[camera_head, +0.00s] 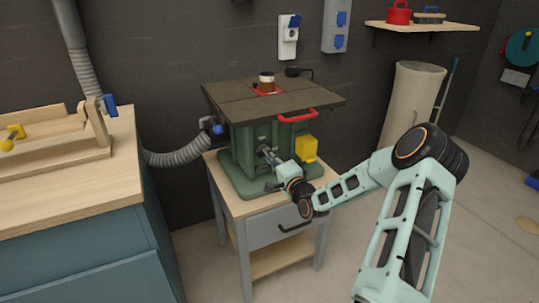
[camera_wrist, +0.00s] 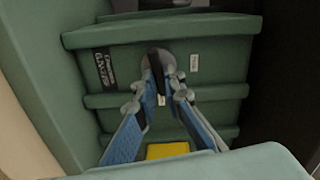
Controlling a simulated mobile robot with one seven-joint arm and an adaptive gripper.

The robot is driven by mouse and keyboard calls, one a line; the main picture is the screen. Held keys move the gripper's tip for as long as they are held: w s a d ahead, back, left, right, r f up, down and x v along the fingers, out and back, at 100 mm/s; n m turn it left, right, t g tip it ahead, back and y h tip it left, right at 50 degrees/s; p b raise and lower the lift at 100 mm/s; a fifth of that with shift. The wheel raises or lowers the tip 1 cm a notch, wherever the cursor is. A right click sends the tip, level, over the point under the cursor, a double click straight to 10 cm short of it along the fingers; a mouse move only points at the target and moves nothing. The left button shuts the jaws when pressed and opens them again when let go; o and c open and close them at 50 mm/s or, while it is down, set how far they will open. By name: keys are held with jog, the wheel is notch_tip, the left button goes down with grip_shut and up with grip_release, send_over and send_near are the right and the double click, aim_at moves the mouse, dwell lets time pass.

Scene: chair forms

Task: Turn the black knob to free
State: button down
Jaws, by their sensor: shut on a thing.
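The black knob (camera_wrist: 156,62) shows in the wrist view as a narrow upright bar on a round grey base, on the green ribbed housing of a machine. My gripper (camera_wrist: 160,84) has its two fingertips closed on the sides of the knob. A dark label with pale lettering (camera_wrist: 105,68) lies left of the knob, and a small pale label (camera_wrist: 194,63) lies right of it. I cannot read either surely. In the head view my gripper (camera_head: 268,157) reaches the front of the green machine (camera_head: 245,140), and the knob is hidden there.
The machine's dark table top (camera_head: 235,98) overhangs my gripper, with a red handle (camera_head: 297,116) at its front edge. A yellow box (camera_head: 306,148) sits close to the right. The machine stands on a wooden cabinet (camera_head: 240,207). A workbench (camera_head: 60,190) stands at the left.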

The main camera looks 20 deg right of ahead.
jog(key=shift+f+m, duration=0.1)
jog(key=shift+m, duration=0.9)
jog(key=c, duration=2)
grip_release()
jog(key=shift+s, duration=0.1)
jog(key=s, duration=1.2)
jog(key=shift+d, duration=0.2)
